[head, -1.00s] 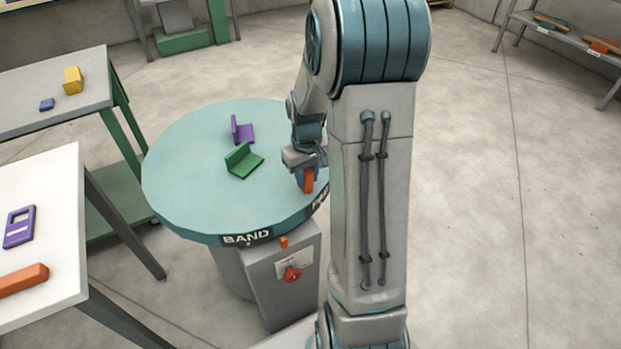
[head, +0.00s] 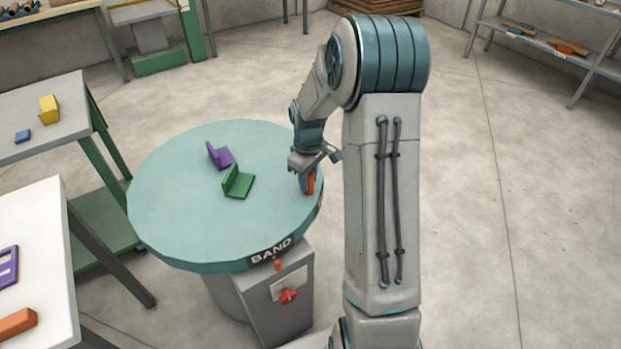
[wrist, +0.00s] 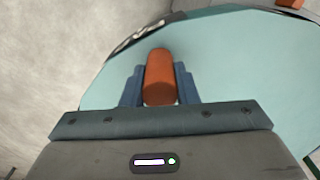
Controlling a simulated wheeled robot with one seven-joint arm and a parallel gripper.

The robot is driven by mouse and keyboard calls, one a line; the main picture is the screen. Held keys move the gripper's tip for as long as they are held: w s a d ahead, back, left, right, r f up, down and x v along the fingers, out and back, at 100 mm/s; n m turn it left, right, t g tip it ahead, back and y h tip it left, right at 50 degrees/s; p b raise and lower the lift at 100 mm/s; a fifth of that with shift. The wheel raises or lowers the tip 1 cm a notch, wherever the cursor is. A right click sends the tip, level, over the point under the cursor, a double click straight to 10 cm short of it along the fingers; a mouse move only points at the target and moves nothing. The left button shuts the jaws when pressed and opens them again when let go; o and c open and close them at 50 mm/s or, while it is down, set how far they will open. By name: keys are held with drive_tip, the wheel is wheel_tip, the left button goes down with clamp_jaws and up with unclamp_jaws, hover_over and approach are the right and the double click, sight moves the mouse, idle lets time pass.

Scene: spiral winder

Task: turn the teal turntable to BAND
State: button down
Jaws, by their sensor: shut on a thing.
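The teal turntable (head: 180,215) stands on a grey pedestal. Its BAND label (head: 271,251) is on the front rim, just above and slightly left of a small orange pointer (head: 278,265) on the pedestal. My gripper (head: 307,182) is at the turntable's right edge, shut on an upright orange handle (head: 311,181). In the wrist view the orange handle (wrist: 159,75) sits between the two blue fingers of my gripper (wrist: 159,88). Another dark label farther right on the rim is mostly out of sight.
A purple bracket (head: 220,156) and a green bracket (head: 238,184) rest on the turntable. A red knob (head: 288,296) is on the pedestal front. A white table (head: 35,235) and a grey table (head: 50,105) stand at left. The floor at right is clear.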

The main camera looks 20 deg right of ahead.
drive_tip(key=shift+w+d, duration=0.15)
drive_tip(key=c, duration=1.1)
unclamp_jaws()
drive_tip(key=shift+d, duration=0.1)
wheel_tip(320, 180, up, 14)
drive_tip(key=shift+f+p, duration=0.1)
drive_tip(key=shift+p, duration=0.7)
drive_tip(key=s+a+r+m+t+p, duration=0.1)
drive_tip(key=s+a+r+m+p, duration=0.1)
drive_tip(key=s, duration=0.5)
drive_tip(key=s+a+r+m+t+p, duration=0.1)
drive_tip(key=s+a+r+m+p, duration=0.1)
drive_tip(key=s+r, duration=0.4)
drive_tip(key=s+a+r+m+p, duration=0.2)
drive_tip(key=s+a+r+p, duration=0.2)
drive_tip(key=s, duration=0.6)
drive_tip(key=shift+s+a+r+m+t+p, duration=0.2)
drive_tip(key=shift+a+r+m+t+p, duration=0.15)
drive_tip(key=shift+a, duration=0.25)
